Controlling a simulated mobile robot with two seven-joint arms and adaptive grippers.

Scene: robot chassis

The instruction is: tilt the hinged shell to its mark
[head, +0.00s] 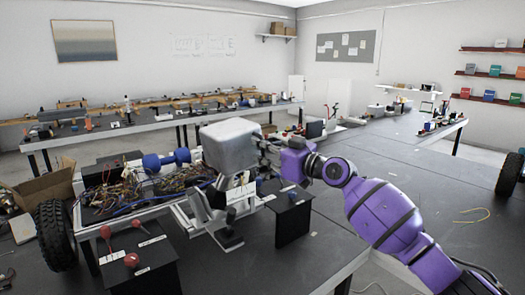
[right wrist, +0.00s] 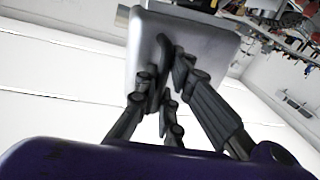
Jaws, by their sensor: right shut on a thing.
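The hinged shell (head: 230,146) is a light grey, rounded box-like cover, raised and tilted above the open robot chassis (head: 140,192). The hinge is hidden in the head view, and I cannot make out a tilt mark. My left gripper is not in view.
A black wheel (head: 55,235) stands at the chassis's left. A black box (head: 138,250) with red knobs is in front, and another black stand (head: 288,212) is below my right arm. The table (head: 330,255) is clear at front right.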

